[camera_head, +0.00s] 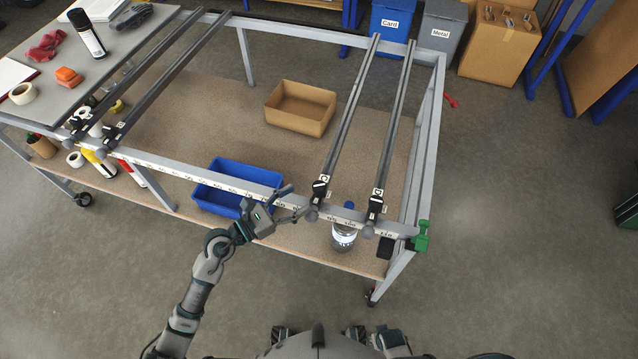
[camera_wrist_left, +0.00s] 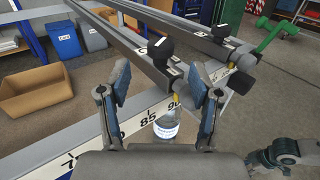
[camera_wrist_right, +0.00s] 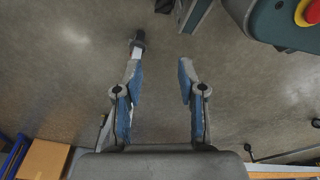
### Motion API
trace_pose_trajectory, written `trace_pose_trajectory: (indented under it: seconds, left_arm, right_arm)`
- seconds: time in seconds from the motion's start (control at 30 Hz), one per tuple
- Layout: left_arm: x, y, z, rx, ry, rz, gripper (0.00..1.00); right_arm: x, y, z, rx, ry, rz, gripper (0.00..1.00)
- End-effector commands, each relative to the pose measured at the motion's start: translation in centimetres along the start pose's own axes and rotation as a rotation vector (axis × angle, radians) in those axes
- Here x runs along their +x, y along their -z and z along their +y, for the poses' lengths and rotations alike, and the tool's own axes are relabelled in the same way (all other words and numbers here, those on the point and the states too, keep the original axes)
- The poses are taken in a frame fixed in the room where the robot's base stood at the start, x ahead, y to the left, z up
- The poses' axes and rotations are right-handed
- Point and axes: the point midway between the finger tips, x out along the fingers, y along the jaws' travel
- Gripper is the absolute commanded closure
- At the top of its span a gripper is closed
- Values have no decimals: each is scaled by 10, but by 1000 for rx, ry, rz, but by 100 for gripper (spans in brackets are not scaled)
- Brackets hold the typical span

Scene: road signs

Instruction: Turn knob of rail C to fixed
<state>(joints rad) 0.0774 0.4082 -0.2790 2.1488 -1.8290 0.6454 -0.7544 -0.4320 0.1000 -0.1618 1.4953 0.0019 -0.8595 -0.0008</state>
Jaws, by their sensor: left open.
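Rail C (camera_head: 347,115) runs from the front bar to the back of the grey frame, at the right half of the head view. Its black knob (camera_head: 319,189) is at the front end, with a round end piece below it. In the left wrist view the black knob (camera_wrist_left: 160,49) stands beyond the fingertips, above a small C label. Its fixed or loose setting cannot be read. My left gripper (camera_head: 298,203) is open and empty, just left of the rail end, its fingers either side of it in the wrist view. My right gripper (camera_wrist_right: 160,72) is open and empty over the floor.
Rail D (camera_head: 398,115) with its own black knob (camera_head: 376,200) lies close to the right. A clear bottle (camera_head: 343,236) stands on the lower shelf below the rails. A blue bin (camera_head: 222,204) and cardboard box (camera_head: 300,107) are on that shelf. A green clamp (camera_head: 421,237) sits at the frame corner.

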Motion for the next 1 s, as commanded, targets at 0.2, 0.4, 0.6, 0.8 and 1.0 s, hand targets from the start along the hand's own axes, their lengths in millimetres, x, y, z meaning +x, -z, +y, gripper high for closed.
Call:
trace_pose_trajectory:
  seconds: [0.2,0.4,0.6,0.8,1.0]
  left_arm:
    - [48,-2,1,-4,-1,-5,36]
    - [73,0,1,-4,-1,-3,36]
    - [79,0,0,-2,-1,-1,36]
    - [79,0,0,-3,-1,-2,41]
    - [78,0,0,-3,-2,-2,91]
  right_arm:
    - [8,-10,-1,-2,0,-5,60]
    - [10,-13,-1,-2,0,-7,60]
    - [11,-13,-1,-3,0,-7,60]
    - [11,-13,-1,-3,-1,-8,60]
    - [11,-13,-1,-2,0,-8,60]
